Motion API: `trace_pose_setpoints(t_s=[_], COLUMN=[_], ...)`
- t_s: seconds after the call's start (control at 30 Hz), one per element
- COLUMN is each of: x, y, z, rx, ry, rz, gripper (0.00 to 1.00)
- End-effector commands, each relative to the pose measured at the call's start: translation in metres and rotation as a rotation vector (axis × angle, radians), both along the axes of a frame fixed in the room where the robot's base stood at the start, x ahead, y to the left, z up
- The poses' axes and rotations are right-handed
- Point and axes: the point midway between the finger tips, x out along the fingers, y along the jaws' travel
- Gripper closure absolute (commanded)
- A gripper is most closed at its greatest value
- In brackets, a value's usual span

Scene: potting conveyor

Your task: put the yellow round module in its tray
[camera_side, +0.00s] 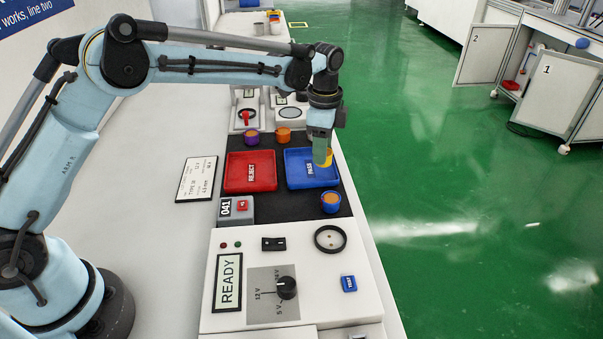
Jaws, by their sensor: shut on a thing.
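The yellow round module (329,159) is at the fingertips of my gripper (322,158), which is shut on it. My gripper points down over the right part of the blue tray marked PASS (297,181). The module is partly hidden by the fingers. I cannot tell whether it touches the tray floor or hangs just above it. The red tray marked REJECT (250,186) stands to the left of the blue tray and looks empty.
A purple-sided module (251,137) and an orange module (284,135) stand behind the trays. A blue-sided module (331,202) stands in front of the blue tray. A counter box (236,209) is at front left, and a panel with a READY display (229,282) is nearer.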

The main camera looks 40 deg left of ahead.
Motion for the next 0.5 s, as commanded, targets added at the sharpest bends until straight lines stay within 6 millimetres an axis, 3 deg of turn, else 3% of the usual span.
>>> trace_pose_setpoints(t_s=[0.23,0.5], x=[0.000,0.000], y=[0.000,0.000], z=[-0.033,-0.038], rx=[0.000,0.000], ry=[0.000,0.000], rz=[0.000,0.000], gripper=[0.95,0.95])
